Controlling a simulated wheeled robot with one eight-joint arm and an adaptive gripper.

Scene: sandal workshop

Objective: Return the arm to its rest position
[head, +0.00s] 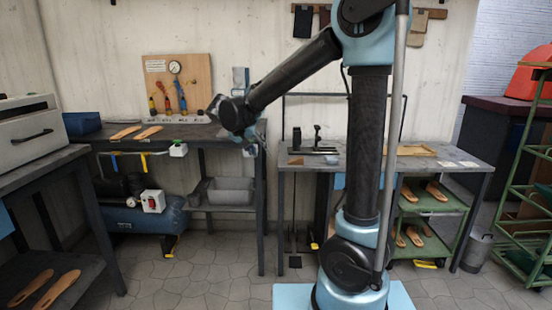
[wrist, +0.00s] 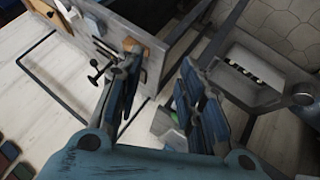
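My arm (head: 290,76) rises from its base in the middle of the head view and its forearm slopes down to the left. My gripper (head: 252,150) is small and partly hidden at the end, near the right end of the left back bench. In the wrist view my gripper (wrist: 160,58) shows two blue-grey fingers standing apart with a clear gap. Nothing is held between them. The bench and the floor show beyond the fingers.
The left back bench (head: 195,132) carries wooden soles (head: 148,132) and a blue bin (head: 82,123). A grey bin (head: 231,190) sits on its lower shelf. The right bench (head: 450,157) stands behind my arm. A green rack (head: 520,180) is at far right.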

